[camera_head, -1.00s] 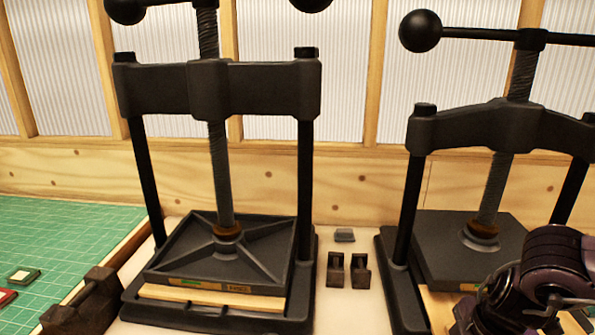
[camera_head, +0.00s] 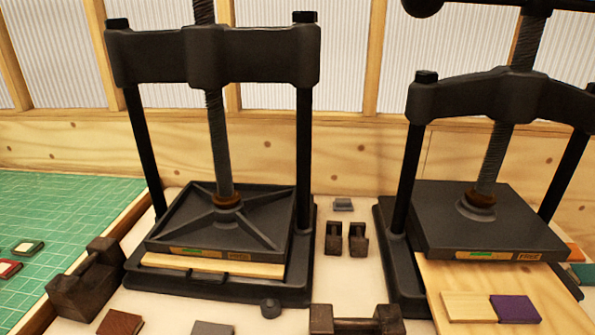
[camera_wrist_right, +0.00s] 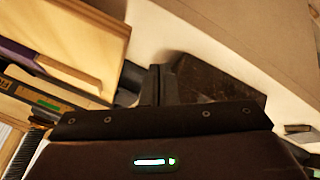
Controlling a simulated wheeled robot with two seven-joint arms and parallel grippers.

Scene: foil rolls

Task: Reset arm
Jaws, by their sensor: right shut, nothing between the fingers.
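My right gripper (camera_wrist_right: 160,82) shows only in the right wrist view. Its fingers are together with nothing between them. A dark block (camera_wrist_right: 222,85) lies just beyond the fingers in that view; I cannot tell whether they touch. My right arm is out of the head view, and my left gripper is in neither view.
Two black screw presses stand on the table, one at centre left (camera_head: 222,215) and one at right (camera_head: 470,225). A pale board with a purple block (camera_head: 515,309) juts from the right press. Dark wooden holders (camera_head: 88,283) and a green mat (camera_head: 60,215) are nearby.

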